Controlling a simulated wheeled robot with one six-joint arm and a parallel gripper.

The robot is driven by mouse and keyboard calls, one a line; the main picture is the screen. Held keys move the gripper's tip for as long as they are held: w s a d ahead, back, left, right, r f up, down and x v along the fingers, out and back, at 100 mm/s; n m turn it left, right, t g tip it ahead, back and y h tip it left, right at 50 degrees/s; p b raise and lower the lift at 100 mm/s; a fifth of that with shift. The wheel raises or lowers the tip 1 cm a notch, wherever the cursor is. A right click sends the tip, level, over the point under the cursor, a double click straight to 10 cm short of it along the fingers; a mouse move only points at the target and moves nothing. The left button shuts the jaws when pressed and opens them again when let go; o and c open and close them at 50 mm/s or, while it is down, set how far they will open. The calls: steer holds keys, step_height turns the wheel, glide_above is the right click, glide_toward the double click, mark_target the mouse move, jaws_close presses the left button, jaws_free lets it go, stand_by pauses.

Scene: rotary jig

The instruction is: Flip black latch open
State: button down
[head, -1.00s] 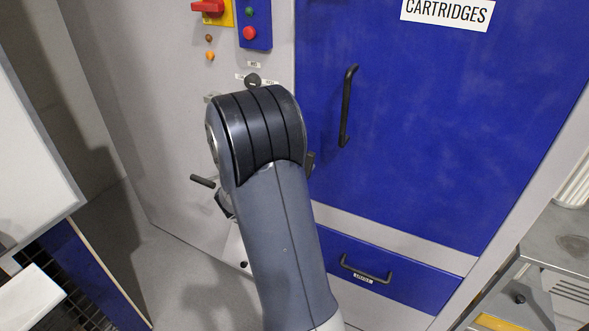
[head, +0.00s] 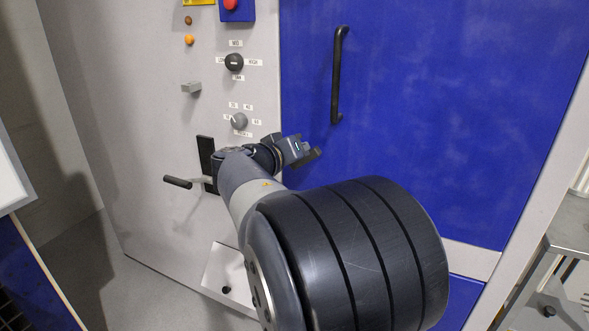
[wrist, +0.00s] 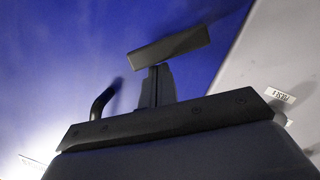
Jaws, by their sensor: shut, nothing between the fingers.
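The black latch (head: 308,157) shows as a short dark bar near the left edge of the blue door, partly hidden by my gripper. In the wrist view the latch (wrist: 170,46) lies slightly tilted across the tips of my fingers. My gripper (head: 296,148) is shut and empty, with its tips right at the latch. In the wrist view the shut fingers of my gripper (wrist: 157,73) point up at the bar's underside. I cannot tell whether they touch it.
The blue door (head: 420,110) has a black pull handle (head: 337,75) right of my gripper. On the grey panel to the left are a black lever (head: 178,182), a grey knob (head: 239,121) and a black knob (head: 234,62). A metal cart (head: 570,232) stands at the right.

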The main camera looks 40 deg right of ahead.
mark_target(313, 159)
steer(key=m+b, duration=0.1)
steer(key=b, duration=0.1)
steer(key=s+f+m+b, duration=0.1)
steer(key=b, duration=0.2)
steer(key=s+m+t+y+b, duration=0.1)
steer(key=b, duration=0.2)
steer(key=shift+d+f+m, duration=0.3)
steer(key=shift+d+f, duration=0.05)
steer(key=shift+f, duration=0.05)
steer(key=shift+d+f+b, duration=0.1)
steer(key=shift+f+b, duration=0.1)
steer(key=shift+b, duration=0.6)
steer(key=shift+s+d+f+b, duration=0.1)
steer(key=shift+s+b, duration=0.2)
steer(key=shift+b, duration=0.55)
steer(key=s+a+r+p, duration=0.3)
steer(key=a+r, duration=0.3)
steer(key=a, duration=0.3)
steer(key=shift+s+r+p, duration=0.25)
steer(key=shift+s+p, duration=0.1)
steer(key=shift+p, duration=0.25)
steer(key=shift+d, duration=0.1)
